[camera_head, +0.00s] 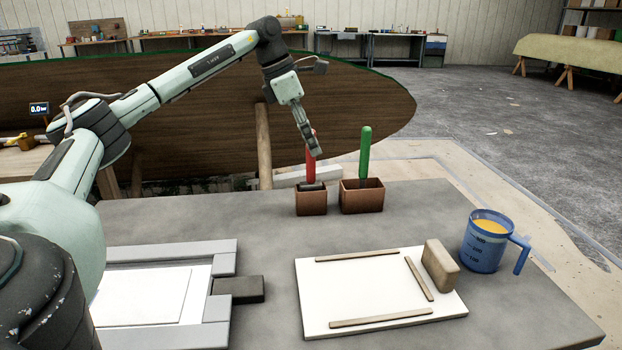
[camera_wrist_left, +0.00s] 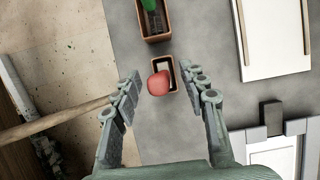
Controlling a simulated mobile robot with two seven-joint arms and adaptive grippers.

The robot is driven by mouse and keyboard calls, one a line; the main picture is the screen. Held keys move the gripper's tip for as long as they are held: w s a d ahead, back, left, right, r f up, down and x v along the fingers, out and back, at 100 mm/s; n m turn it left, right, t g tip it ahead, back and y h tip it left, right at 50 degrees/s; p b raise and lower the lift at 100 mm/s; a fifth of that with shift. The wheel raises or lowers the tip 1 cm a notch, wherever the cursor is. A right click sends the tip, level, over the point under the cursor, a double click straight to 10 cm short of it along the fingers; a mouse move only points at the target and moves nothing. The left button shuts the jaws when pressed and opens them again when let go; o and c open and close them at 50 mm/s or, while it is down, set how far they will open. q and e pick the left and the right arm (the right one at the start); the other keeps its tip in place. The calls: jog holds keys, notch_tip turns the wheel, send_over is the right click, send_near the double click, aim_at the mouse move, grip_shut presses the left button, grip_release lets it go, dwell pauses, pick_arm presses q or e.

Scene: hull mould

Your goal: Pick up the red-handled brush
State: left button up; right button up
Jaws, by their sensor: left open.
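The red-handled brush (camera_head: 310,145) stands upright in the left brown holder (camera_head: 310,203) on the grey table. My left gripper (camera_head: 313,147) is at the red handle, pointing down, and partly covers it in the head view. In the left wrist view the open fingers of my left gripper (camera_wrist_left: 162,92) are on either side of the red handle's top (camera_wrist_left: 158,84), with gaps to both fingers. The brush's lower part is mostly hidden inside the holder. My right gripper is not in view.
A green-handled brush (camera_head: 365,152) stands in a second brown holder (camera_head: 362,197) close to the right. A white board (camera_head: 370,290) with wooden strips, a tan block (camera_head: 440,267) and a blue jug (camera_head: 484,246) are nearer. A wooden pole (camera_head: 263,145) stands behind.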

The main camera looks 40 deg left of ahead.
pick_arm(q)
jog(key=shift+f, duration=0.2)
grip_shut()
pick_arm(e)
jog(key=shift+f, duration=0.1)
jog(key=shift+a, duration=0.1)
